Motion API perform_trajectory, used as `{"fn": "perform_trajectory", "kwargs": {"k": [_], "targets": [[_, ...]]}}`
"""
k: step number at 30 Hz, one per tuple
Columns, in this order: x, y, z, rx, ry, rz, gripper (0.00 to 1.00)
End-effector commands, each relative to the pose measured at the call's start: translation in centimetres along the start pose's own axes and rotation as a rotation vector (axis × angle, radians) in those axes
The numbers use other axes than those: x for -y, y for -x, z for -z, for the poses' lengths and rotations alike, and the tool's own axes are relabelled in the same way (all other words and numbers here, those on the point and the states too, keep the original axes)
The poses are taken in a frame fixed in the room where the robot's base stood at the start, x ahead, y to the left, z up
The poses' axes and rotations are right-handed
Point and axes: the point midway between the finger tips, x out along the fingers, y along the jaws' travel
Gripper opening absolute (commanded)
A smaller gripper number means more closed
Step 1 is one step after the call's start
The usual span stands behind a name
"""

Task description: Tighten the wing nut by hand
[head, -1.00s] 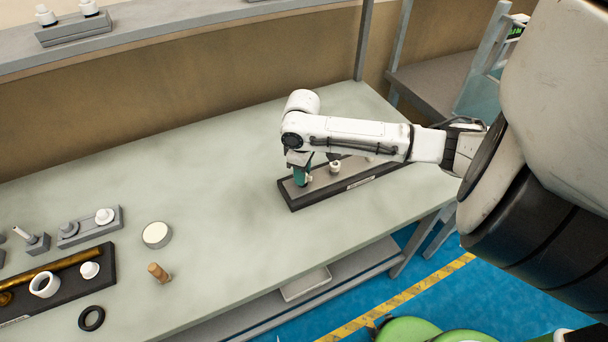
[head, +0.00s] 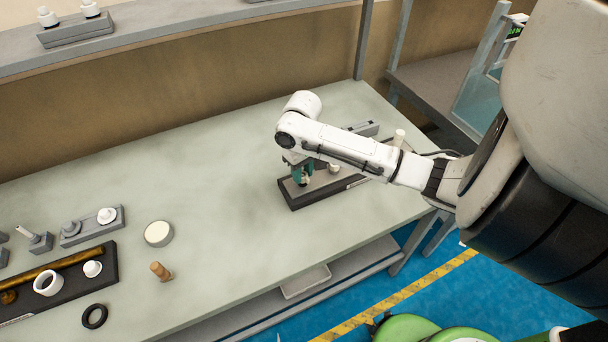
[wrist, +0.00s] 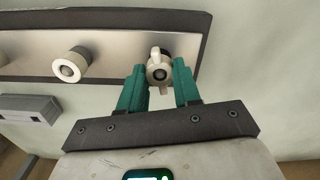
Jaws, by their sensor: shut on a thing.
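The wing nut (wrist: 158,67) is cream-coloured with small wings and a dark round centre. It sits at one end of a dark-edged board with a metallic face, the fixture board (wrist: 110,54). My gripper (wrist: 160,88) has green fingers, one on each side of the wing nut, and is shut on it. In the head view my gripper (head: 300,178) points down over the left end of the fixture board (head: 296,202). My arm hides part of the board, and the wing nut is hard to make out there.
A round fitting (wrist: 71,66) stands beside the wing nut on the board. A grey block (wrist: 30,107) lies close by. A white-topped disc (head: 159,233), a wooden peg (head: 160,271) and a black ring (head: 94,316) lie at left. The table's middle is clear.

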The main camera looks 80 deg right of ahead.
Motion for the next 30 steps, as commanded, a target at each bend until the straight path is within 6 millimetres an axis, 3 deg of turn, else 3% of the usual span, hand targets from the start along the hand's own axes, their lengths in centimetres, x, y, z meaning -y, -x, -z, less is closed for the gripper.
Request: {"fn": "perform_trajectory", "kwargs": {"k": [6,15,16,18,30], "targets": [[0.21,-0.09,0.0,0.001,-0.26,0.005,0.06],[0.02,-0.04,0.01,0.0,-0.312,0.001,0.06],[0.02,-0.04,0.01,0.0,-0.311,0.001,0.33],[0.02,-0.04,0.01,0.0,-0.311,0.001,0.4],[0.08,0.83,0.04,-0.002,-0.309,0.002,0.41]]}}
